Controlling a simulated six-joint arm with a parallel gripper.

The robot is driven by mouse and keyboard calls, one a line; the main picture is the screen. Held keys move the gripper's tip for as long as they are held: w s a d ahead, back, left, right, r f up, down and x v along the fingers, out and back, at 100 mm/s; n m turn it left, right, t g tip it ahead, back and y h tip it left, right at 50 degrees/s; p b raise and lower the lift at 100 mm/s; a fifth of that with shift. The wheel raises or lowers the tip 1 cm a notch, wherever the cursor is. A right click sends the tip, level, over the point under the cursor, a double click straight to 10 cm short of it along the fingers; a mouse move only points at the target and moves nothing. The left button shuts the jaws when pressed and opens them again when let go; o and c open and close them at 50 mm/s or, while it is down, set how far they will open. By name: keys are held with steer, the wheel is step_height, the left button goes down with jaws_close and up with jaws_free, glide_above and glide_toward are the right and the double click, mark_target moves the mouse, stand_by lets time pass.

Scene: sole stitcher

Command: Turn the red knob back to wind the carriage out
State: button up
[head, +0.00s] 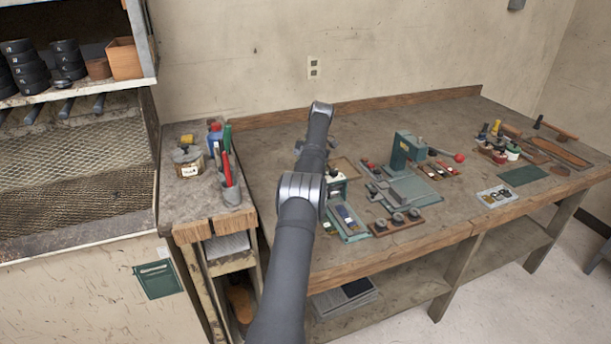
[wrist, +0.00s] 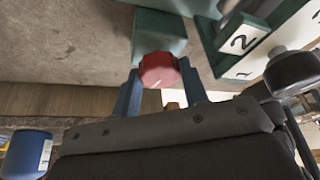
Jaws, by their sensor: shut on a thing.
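The red knob (wrist: 159,70) has a pale pointer line on its face and sits in front of a green block (wrist: 160,33) in the wrist view. My gripper (wrist: 161,78) has its two blue fingers on the left and right sides of the knob and is shut on it. In the head view my arm hides the knob and the gripper. I cannot tell the carriage apart in either view.
Beside the knob are a green stand with white plates marked 2 and 1 (wrist: 238,42) and a dark rounded knob (wrist: 292,72). A green press (head: 408,150) with a red-ball lever stands on the bench. A cup of tools (head: 231,187) stands left of my arm.

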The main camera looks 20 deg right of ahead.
steer(key=o, duration=1)
steer(key=shift+c, duration=0.2)
